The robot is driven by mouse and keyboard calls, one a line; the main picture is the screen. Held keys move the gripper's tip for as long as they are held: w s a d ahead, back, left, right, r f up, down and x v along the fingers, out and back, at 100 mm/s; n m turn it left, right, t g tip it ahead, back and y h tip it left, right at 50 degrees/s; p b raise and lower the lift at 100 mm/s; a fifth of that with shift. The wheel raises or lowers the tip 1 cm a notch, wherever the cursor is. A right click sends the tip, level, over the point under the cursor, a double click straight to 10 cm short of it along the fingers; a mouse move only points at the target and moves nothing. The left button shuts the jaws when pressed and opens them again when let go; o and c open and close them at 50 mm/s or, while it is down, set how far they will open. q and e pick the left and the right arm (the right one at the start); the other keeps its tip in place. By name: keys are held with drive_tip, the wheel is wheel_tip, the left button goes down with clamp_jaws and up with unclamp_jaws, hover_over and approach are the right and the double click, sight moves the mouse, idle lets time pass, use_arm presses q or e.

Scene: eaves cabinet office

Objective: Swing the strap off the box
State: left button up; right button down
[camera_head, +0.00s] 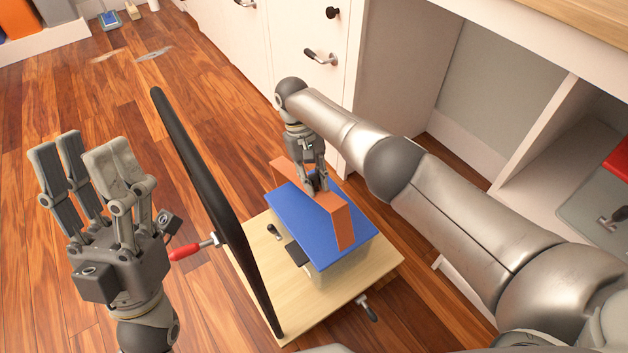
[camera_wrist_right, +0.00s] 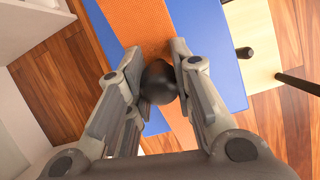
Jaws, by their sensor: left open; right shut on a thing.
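The box (camera_head: 297,228) has a blue top and a pale side, and sits on a light wooden board. An orange strap (camera_head: 343,226) lies across the blue top, its near end bent down over the edge; it also shows in the right wrist view (camera_wrist_right: 140,22). My right gripper (camera_head: 316,188) is over the strap, shut on a round black knob (camera_wrist_right: 158,82) at the strap. The fingers hide part of the strap and knob. My left gripper (camera_head: 88,165) is open and empty, fingers up, left of the board and apart from the box.
A long black bar (camera_head: 200,165) slants between my left gripper and the box. A red-handled lever (camera_head: 185,252) sticks out from the wooden board (camera_head: 372,283). White cabinets (camera_head: 285,45) stand behind and right. The floor at left is mostly clear.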

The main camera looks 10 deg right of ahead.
drive_tip(key=c, duration=1.2)
unclamp_jaws()
drive_tip(key=shift+d, duration=0.1)
drive_tip(key=shift+r, duration=0.15)
drive_tip(key=v, duration=0.7)
drive_tip(key=shift+r, duration=0.15)
